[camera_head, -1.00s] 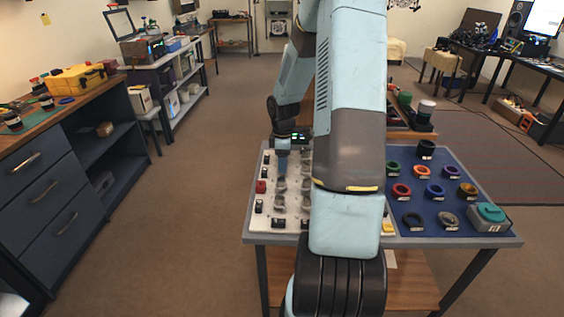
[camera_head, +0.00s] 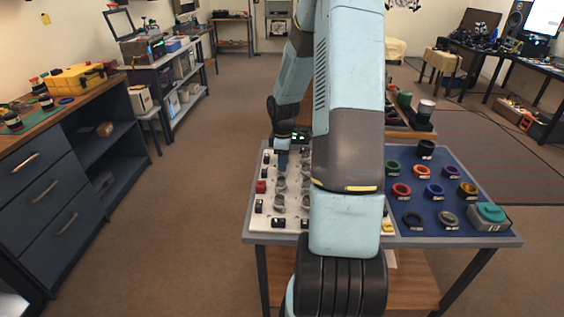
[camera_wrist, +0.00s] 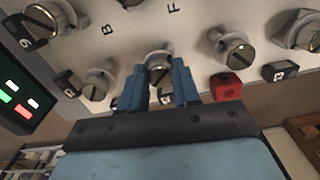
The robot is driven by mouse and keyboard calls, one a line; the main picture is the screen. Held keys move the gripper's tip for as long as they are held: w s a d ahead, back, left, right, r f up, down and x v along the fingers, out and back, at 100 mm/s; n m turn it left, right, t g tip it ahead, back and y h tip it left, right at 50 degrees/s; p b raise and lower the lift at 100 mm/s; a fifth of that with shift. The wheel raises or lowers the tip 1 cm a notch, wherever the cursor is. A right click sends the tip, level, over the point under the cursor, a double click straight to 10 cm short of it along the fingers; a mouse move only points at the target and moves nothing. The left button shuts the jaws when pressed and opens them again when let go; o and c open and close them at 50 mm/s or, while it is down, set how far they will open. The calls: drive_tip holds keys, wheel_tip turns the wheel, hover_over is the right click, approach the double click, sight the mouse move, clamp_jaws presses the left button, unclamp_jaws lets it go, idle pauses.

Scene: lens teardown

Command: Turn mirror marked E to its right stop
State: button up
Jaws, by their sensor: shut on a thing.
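My gripper (camera_wrist: 160,82) has its two blue fingers on either side of a round slotted metal mirror knob (camera_wrist: 158,68) and is shut on it. Similar knobs stand on the white board (camera_wrist: 140,48) to the left (camera_wrist: 97,86) and right (camera_wrist: 234,48). In the head view my gripper (camera_head: 283,160) is at the far left part of the white board (camera_head: 267,220), and the held knob is hard to make out.
A red block (camera_wrist: 225,87) is close to the right finger. A dark panel with lit green and red marks (camera_wrist: 20,98) is at the left of the wrist view. A blue mat (camera_head: 405,232) with several coloured rings lies right of the board.

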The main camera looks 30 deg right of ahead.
drive_tip(key=m, duration=0.4)
drive_tip(key=shift+w+r, duration=0.1)
drive_tip(key=shift+w, duration=0.05)
drive_tip(key=m, duration=0.4)
drive_tip(key=shift+a+m, duration=0.1)
drive_tip(key=shift+m, duration=0.3)
drive_tip(key=m, duration=0.4)
drive_tip(key=shift+a+m, duration=0.1)
drive_tip(key=shift+m, duration=1.9)
drive_tip(key=o, duration=1.1)
drive_tip(key=shift+c, duration=0.2)
wheel_tip(320, 180, up, 14)
drive_tip(key=shift+f, duration=0.2)
